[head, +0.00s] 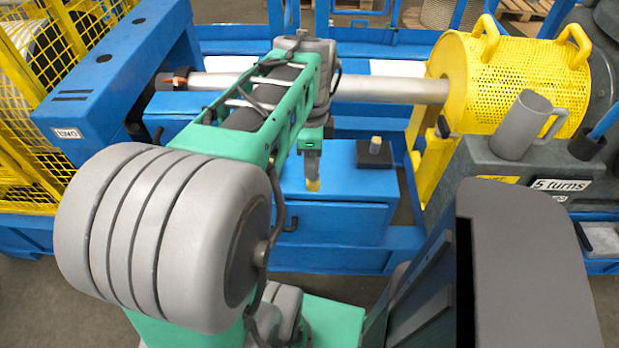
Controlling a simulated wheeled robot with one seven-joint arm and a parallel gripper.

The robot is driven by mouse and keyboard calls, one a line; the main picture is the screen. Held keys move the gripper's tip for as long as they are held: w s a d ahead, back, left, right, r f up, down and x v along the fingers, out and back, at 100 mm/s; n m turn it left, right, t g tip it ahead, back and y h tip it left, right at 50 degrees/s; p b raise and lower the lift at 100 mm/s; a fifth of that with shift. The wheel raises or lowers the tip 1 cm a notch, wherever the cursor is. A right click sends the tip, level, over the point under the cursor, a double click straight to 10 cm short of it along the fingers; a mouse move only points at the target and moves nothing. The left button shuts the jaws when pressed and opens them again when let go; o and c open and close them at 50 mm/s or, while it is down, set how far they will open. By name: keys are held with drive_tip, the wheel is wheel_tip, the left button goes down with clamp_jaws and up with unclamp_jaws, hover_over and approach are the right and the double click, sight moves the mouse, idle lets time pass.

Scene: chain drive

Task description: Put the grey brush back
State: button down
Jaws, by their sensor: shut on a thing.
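My gripper (312,153) hangs down from the green arm, above the blue bench in the middle of the view. It is shut on a slim grey thing with a yellowish lower tip (313,185), which looks like the grey brush. The brush points down; my wrist hides its upper part. I cannot tell whether its tip touches the blue surface. A black block (377,160) sits on the blue bench to the right of the gripper, apart from it. A short piece with a pale yellow top stands upright on the block.
A grey shaft (390,89) runs behind my wrist to a yellow perforated guard (525,80). A blue frame (110,75) rises at left.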

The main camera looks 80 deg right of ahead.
drive_tip(key=shift+w+d+f, duration=0.65)
drive_tip(key=shift+d+f, duration=1.5)
drive_tip(key=shift+d, duration=0.05)
drive_tip(key=shift+w+d+f, duration=0.7)
drive_tip(key=shift+d+f, duration=1.4)
drive_tip(key=shift+d, duration=0.05)
drive_tip(key=shift+w+d+f, duration=0.65)
drive_tip(key=shift+d+f, duration=1.5)
drive_tip(key=shift+d, duration=0.05)
drive_tip(key=shift+f, duration=0.1)
drive_tip(key=shift+f, duration=0.15)
drive_tip(key=c, duration=1.2)
unclamp_jaws()
